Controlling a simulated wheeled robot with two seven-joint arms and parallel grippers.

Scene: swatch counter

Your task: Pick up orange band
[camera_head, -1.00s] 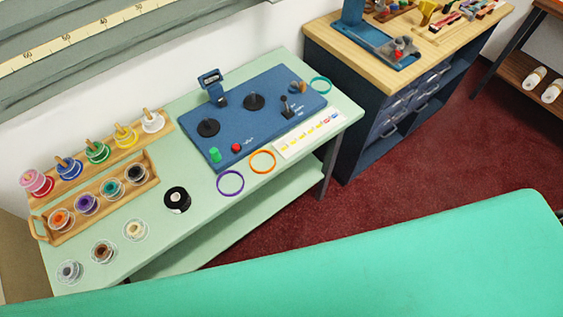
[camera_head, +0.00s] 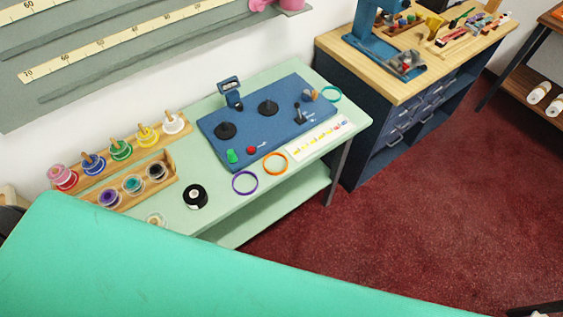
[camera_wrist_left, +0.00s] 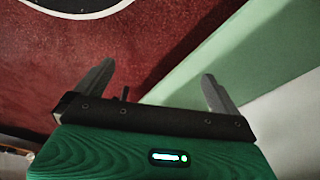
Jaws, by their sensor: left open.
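The orange band (camera_head: 275,163) is a thin ring lying flat on the pale green counter (camera_head: 222,212), in front of the blue panel. A purple band (camera_head: 245,183) lies just left of it, and a teal band (camera_head: 331,94) lies by the panel's far right corner. My left gripper (camera_wrist_left: 155,75) is open and empty in the left wrist view, above the dark red floor beside a green surface. No band shows in that view. Neither gripper shows in the head view.
The blue panel (camera_head: 255,122) with knobs stands behind the bands; a white label strip (camera_head: 318,137) lies right of the orange band. A black tape roll (camera_head: 195,196) and racked spools (camera_head: 122,150) are to the left. A large green shape in the foreground hides the counter's near left.

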